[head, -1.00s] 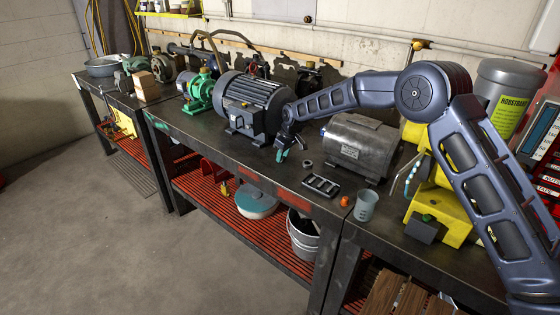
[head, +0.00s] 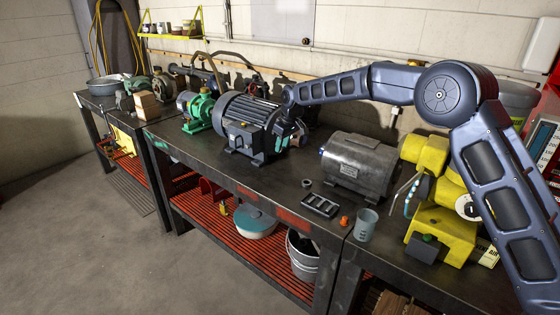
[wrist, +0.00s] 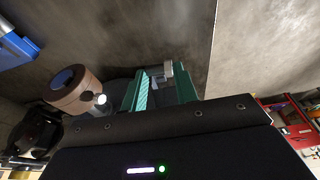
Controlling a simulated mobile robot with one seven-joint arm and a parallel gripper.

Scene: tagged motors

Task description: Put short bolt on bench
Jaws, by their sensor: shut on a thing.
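My gripper (head: 291,141) is raised beside the right end of the large dark motor (head: 246,126), above the bench (head: 232,172). In the wrist view its green fingers (wrist: 158,88) are closed around a small grey piece (wrist: 169,70), which appears to be the short bolt. Only its tip shows; the rest is hidden between the fingers. I cannot make out the bolt in the head view.
A grey motor (head: 358,163) stands right of my gripper. A black slotted tray (head: 320,206), a small ring (head: 307,183), an orange knob-like piece (head: 344,221) and a cup (head: 366,225) are nearer the front. The bench front below the dark motor is clear.

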